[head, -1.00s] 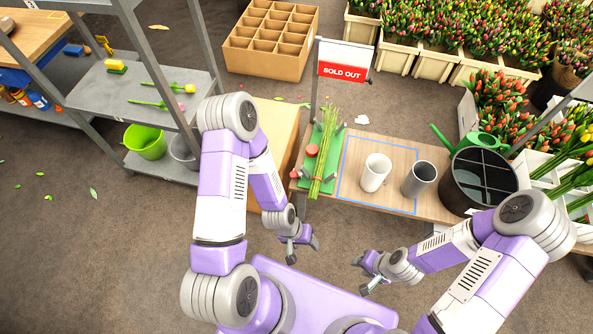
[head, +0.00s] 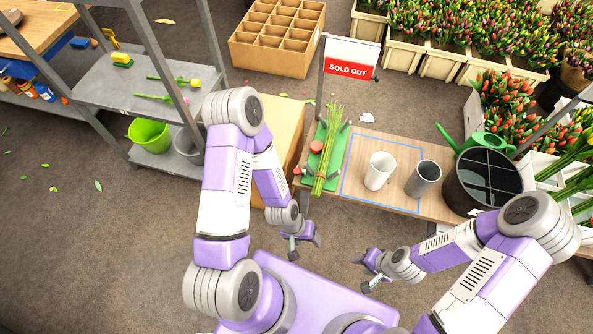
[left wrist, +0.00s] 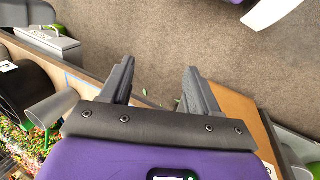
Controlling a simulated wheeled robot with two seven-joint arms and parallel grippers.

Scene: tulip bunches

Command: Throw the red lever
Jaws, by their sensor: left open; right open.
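A green board (head: 309,183) on the left end of the wooden table carries a bundle of green stems (head: 329,150). A round red knob (head: 316,147) sits on the board beside the stems, and a smaller red piece (head: 297,171) shows at its left edge. I cannot tell which of these is the lever. My left gripper (head: 305,243) is open and empty, in front of and below the board, apart from it. Its open fingers also show in the left wrist view (left wrist: 160,88). My right gripper (head: 364,272) is open and empty, in front of the table.
A white cup (head: 379,170) and a grey cup (head: 423,178) stand on the table (head: 400,150), right of the board. A black divided bucket (head: 484,182) is further right. A cardboard box (head: 283,130) stands left of the board. A grey shelf (head: 140,90) is at left.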

